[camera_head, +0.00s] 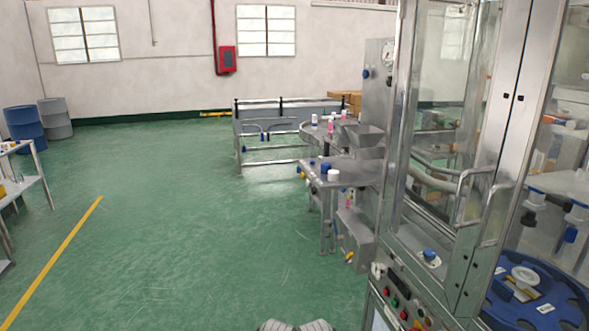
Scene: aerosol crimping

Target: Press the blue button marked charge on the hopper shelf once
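A grey hopper-like metal bin (364,135) stands at the machine's left side, above a steel shelf (322,181). A small blue item (326,168) is on that shelf beside a white cylinder (333,175). A blue knob or button (429,254) sits on a pale base low on the glazed cabinet. Another blue round part (366,74) is on the grey panel near a gauge. I cannot read any marking, so I cannot tell which is the charge button. Neither of my grippers is in view.
The tall glazed metal cabinet (400,120) with handles fills the right side. A blue rotary table (540,295) is at lower right. A control panel with coloured buttons (396,300) is at the bottom. A rack (25,185) stands at left. The green floor (180,230) between is clear.

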